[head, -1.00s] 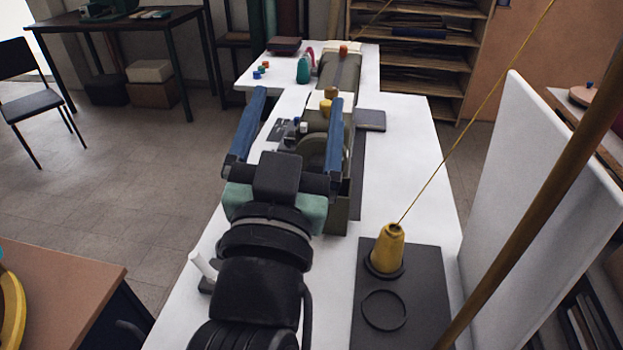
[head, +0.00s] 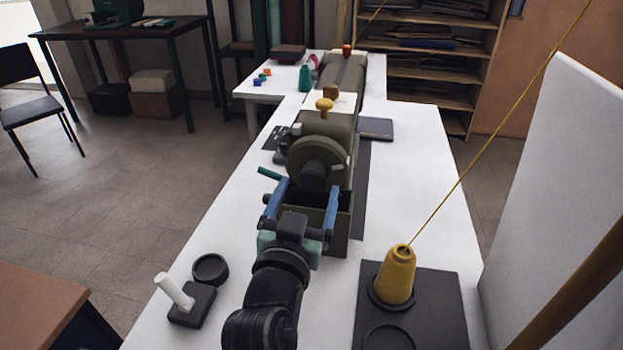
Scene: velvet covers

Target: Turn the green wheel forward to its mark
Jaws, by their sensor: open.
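The olive-green wheel (head: 312,153) is a thick upright disc on the near end of the olive sewing machine (head: 340,125), with a dark hub facing me. A small pale patch (head: 337,167) shows at its right edge; I cannot tell whether it is the mark. My gripper (head: 308,187) has two blue fingers spread wide and nothing between them. In the picture it lies just below and in front of the wheel, over an open olive box (head: 341,232). The fingers look apart from the rim, but the depth is hard to judge.
A yellow thread cone (head: 397,275) stands on a dark board at the right, its thread rising to the upper right. A dark block with a white rod (head: 178,292) and a black ring (head: 210,269) are at the left. A teal bar (head: 269,173) juts out left of my gripper.

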